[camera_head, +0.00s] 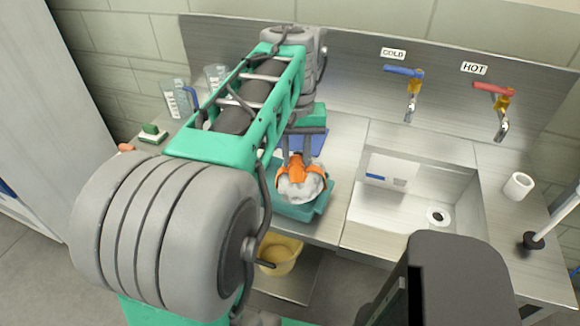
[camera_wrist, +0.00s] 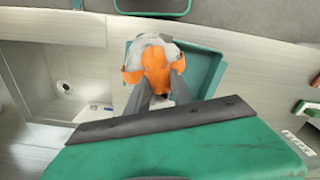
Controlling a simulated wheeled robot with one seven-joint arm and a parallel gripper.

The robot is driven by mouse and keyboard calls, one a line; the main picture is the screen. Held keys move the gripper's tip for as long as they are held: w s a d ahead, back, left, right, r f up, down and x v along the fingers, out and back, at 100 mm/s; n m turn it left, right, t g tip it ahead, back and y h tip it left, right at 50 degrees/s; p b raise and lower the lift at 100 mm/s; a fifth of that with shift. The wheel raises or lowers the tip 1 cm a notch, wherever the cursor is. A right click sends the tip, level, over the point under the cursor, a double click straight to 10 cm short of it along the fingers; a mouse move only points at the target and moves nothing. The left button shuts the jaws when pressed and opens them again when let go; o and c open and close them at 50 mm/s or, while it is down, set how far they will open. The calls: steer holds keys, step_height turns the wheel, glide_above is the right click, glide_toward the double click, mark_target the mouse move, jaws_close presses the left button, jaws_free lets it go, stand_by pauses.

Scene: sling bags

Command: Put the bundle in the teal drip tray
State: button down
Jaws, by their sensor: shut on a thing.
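The bundle (camera_head: 301,184) is a pale grey, lumpy load in an orange sling. My gripper (camera_head: 298,160) is shut on the orange sling at its top. The bundle also shows in the wrist view (camera_wrist: 149,63), between the two grey fingers of my gripper (camera_wrist: 158,85). The teal drip tray (camera_head: 297,212) lies on the steel counter left of the sink. The bundle is over the tray in both views; I cannot tell whether it touches the tray floor. The tray's rim shows in the wrist view (camera_wrist: 221,75), partly hidden by the bundle and my gripper.
The sink basin (camera_head: 395,220) is right of the tray, with a white box (camera_head: 388,170) at its left wall. A blue item (camera_head: 317,143) lies behind the tray. A yellow bucket (camera_head: 281,256) stands below the counter. Measuring jugs (camera_head: 177,98) and a green-handled brush (camera_head: 152,133) are at left.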

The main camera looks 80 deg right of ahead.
steer(key=d+f, duration=0.1)
steer(key=f, duration=0.1)
steer(key=w+f, duration=0.1)
steer(key=f, duration=0.1)
steer(key=d+f, duration=0.1)
steer(key=f, duration=0.1)
steer(key=shift+w+d, duration=0.3)
steer(key=shift+w, duration=0.1)
steer(key=shift+f, duration=0.3)
steer(key=shift+f, duration=0.2)
steer(key=c, duration=1.1)
jaws_free()
steer(key=shift+r, duration=0.1)
